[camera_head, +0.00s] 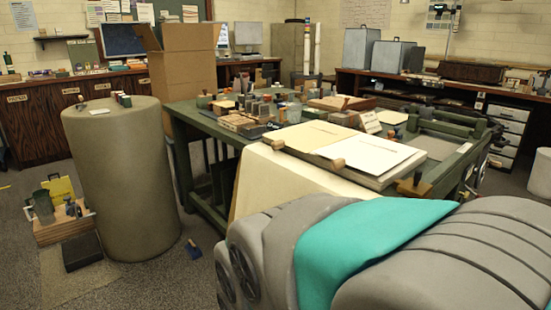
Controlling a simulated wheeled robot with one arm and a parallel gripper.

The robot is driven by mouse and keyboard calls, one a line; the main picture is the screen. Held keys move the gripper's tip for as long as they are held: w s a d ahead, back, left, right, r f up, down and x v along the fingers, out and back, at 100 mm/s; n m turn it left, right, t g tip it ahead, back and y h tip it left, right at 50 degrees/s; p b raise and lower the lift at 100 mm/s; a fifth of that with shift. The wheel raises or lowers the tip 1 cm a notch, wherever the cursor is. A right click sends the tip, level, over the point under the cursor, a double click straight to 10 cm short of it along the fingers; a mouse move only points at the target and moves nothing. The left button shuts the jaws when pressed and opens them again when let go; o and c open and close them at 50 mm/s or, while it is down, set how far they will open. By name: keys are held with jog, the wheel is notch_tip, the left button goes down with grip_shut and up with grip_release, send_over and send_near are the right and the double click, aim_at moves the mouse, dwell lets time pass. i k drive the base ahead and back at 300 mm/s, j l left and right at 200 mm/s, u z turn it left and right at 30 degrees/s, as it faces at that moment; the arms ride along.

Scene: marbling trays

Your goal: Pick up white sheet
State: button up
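A white sheet (373,156) lies flat on a board on the green table, to the right. A cream sheet (307,136) lies beside it on the left, and each has a thin line of print. Small wooden blocks or knobs sit at the board's edges. A pale cloth or paper hangs down the table's front below the board. My gripper is not in view, and the front right of the table is hidden.
The green table (196,118) carries several small blocks and tools behind the sheets. A tall beige cylinder (122,185) stands at left, with a cardboard box (182,72) behind it. A crate of tools (62,224) sits on the floor. Floor between cylinder and table is narrow.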

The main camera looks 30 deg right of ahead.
aim_at(370, 154)
jog(key=z, duration=1.55)
